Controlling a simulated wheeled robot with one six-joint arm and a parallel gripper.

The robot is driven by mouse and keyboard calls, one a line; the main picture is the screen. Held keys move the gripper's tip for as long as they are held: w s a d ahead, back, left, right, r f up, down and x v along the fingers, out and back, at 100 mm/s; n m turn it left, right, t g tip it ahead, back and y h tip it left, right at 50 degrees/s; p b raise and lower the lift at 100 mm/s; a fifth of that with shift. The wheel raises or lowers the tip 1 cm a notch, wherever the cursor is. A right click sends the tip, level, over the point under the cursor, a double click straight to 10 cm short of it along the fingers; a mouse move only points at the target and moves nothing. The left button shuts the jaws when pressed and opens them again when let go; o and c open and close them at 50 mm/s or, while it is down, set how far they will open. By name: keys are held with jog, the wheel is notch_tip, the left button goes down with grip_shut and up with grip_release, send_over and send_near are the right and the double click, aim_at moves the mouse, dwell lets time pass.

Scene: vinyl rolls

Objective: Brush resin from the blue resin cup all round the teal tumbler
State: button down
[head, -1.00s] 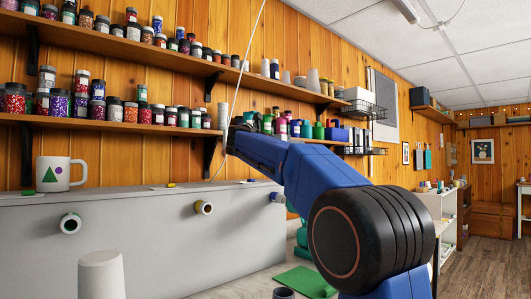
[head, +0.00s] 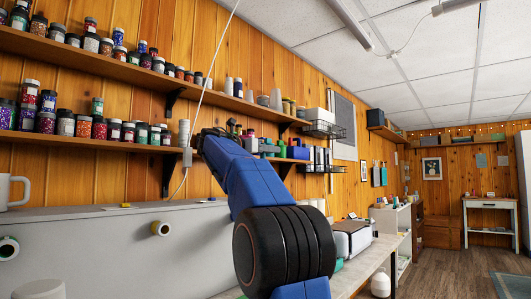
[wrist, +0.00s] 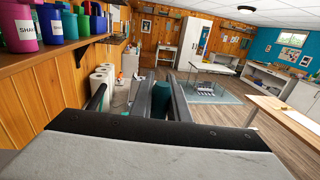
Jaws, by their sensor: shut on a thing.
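My gripper (wrist: 163,88) shows in the wrist view, its two fingers close together on a dark teal thing (wrist: 160,104). Only part of that thing shows between the fingers, so I cannot tell what it is. In the head view my blue arm reaches up and away toward the shelves, and its end is too small and dark to read. I cannot make out the blue resin cup or a brush in either view. A small teal patch (head: 338,266) shows beside my arm at the bench; I cannot tell whether it is the tumbler.
Wall shelves hold several jars. A printer-like machine (head: 352,238) is on the bench.

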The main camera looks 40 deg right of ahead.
jog(key=shift+f, duration=3.6)
dwell(4.4)
